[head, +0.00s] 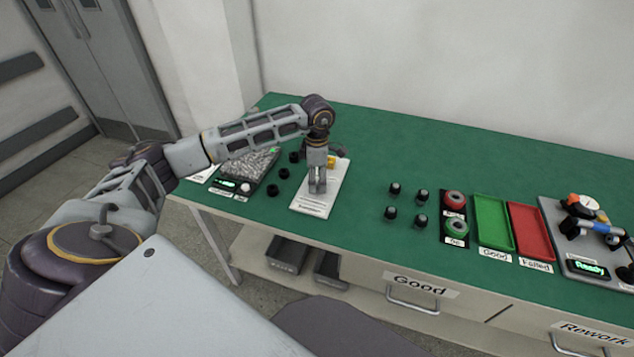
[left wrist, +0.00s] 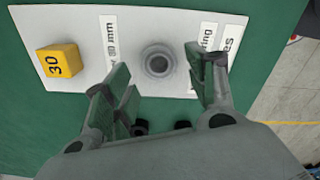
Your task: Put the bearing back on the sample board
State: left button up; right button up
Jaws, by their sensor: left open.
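The white sample board (head: 318,205) lies on the green table below my left gripper (head: 318,190). In the left wrist view the sample board (left wrist: 85,18) carries a yellow block (left wrist: 60,62) marked 30 and printed labels. The bearing (left wrist: 157,64), a grey ring with a dark hole, appears to rest on the board between the labels. My left gripper (left wrist: 163,80) is open, its fingers on either side of the bearing and apart from it. In the head view the gripper hides the bearing. My right gripper is not in view.
Several black cylindrical parts (head: 283,173) stand left of the board, near a tray of small grey parts (head: 250,160). To the right are more black parts (head: 395,188), a green tray (head: 493,222), a red tray (head: 533,232) and a Ready-marked station (head: 585,268). The table behind is clear.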

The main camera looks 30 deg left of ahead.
pick_arm(q)
notch_tip(320, 180, up, 10)
dwell(0.5)
dwell(0.7)
